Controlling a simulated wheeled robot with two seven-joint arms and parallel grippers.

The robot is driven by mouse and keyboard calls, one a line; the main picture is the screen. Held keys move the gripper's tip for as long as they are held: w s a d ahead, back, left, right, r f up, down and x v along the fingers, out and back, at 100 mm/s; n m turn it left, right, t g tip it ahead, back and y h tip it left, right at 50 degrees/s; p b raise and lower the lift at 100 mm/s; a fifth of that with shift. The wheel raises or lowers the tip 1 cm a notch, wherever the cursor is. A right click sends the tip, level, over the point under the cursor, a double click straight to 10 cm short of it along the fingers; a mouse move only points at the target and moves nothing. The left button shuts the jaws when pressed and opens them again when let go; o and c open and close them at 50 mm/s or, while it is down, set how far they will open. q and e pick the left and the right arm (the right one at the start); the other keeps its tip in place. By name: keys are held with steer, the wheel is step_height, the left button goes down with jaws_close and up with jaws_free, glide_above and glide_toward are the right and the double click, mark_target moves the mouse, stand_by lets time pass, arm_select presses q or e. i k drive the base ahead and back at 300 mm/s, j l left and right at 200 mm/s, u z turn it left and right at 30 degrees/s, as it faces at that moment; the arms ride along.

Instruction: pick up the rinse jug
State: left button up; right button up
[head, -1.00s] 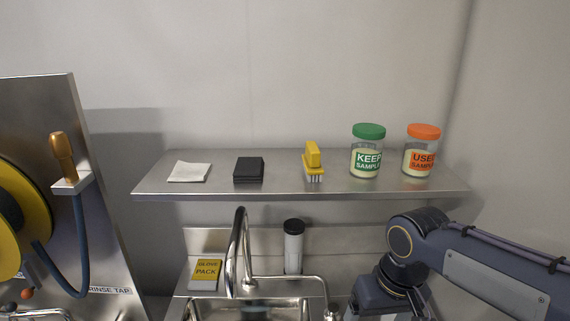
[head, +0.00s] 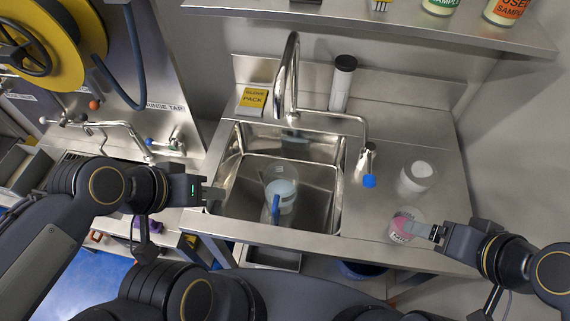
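A clear jug with a blue handle (head: 281,190), which looks like the rinse jug, stands in the sink basin (head: 245,185). Its handle points toward me. My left gripper (head: 214,188) is over the sink's left rim, left of the jug and apart from it. Its fingers look parted, with nothing between them. My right gripper (head: 424,230) is at the right counter, its fingers at a small clear container with pink contents (head: 402,222). I cannot tell whether they grip it or only overlap it in the picture.
A faucet (head: 290,80) rises behind the basin, and a thin spout with a blue tip (head: 368,178) stands at its right. A white-lidded jar (head: 417,176), a black-capped bottle (head: 342,83) and a glove pack (head: 252,100) stand around it. A shelf (head: 380,18) overhangs the back.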

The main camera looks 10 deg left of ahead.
mark_target(280, 178)
steer(key=k+j+u, duration=0.1)
steer(key=j+u, duration=0.15)
steer(key=j, duration=0.4)
steer(key=j+u, duration=0.25)
steer(key=j, duration=0.45)
